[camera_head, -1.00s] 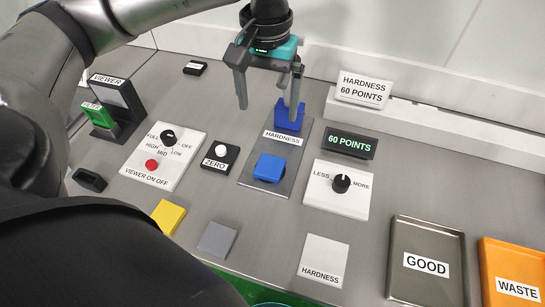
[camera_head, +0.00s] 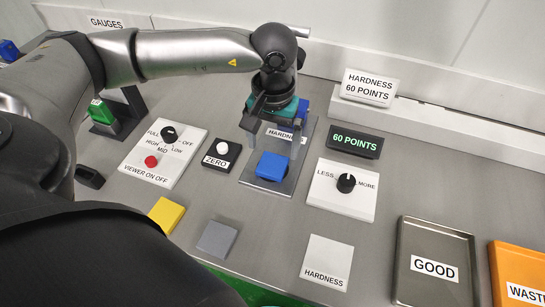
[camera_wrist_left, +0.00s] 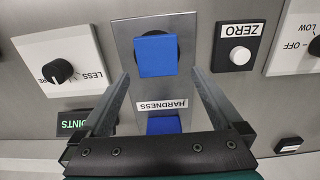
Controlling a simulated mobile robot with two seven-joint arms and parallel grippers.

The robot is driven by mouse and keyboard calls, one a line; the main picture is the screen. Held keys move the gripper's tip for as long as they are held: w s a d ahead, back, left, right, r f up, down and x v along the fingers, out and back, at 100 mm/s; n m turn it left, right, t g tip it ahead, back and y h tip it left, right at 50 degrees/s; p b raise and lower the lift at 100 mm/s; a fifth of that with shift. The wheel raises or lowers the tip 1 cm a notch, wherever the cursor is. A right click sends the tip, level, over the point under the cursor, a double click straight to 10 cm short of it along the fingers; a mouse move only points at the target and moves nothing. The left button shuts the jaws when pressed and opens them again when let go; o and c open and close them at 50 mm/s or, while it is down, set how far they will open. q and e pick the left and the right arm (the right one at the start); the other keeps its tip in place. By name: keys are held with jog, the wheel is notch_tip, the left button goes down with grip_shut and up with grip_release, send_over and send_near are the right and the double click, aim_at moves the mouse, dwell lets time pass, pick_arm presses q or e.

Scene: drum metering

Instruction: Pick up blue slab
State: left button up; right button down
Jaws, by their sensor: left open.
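The blue slab (camera_head: 272,166) lies on the round seat of the grey hardness gauge plate (camera_head: 285,185). In the left wrist view the blue slab (camera_wrist_left: 156,56) sits ahead of the fingertips, between their lines. My left gripper (camera_head: 273,145) is open and empty, above the plate, its fingers either side of the HARDNESS label. It also shows in the left wrist view (camera_wrist_left: 158,80). A blue block of the gauge (camera_head: 303,114) stands at the plate's back, partly hidden by the gripper. My right gripper is not in view.
A display (camera_head: 355,141) reads 60 POINTS, with a LESS/MORE dial (camera_head: 346,183) in front. The ZERO button (camera_head: 223,149) is left of the plate. Yellow (camera_head: 166,214) and grey (camera_head: 217,238) slabs lie in front. The GOOD tray (camera_head: 435,237) and orange WASTE tray (camera_head: 519,270) are at right.

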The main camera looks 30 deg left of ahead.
aim_at(274, 159)
pick_arm(q)
notch_tip(274, 159, down, 4)
jog(key=shift+d+r, duration=0.1)
jog(key=shift+w, duration=0.1)
jog(key=c, duration=1.5)
jog(key=shift+o, duration=0.2)
notch_tip(274, 159, up, 20)
jog(key=p, duration=0.2)
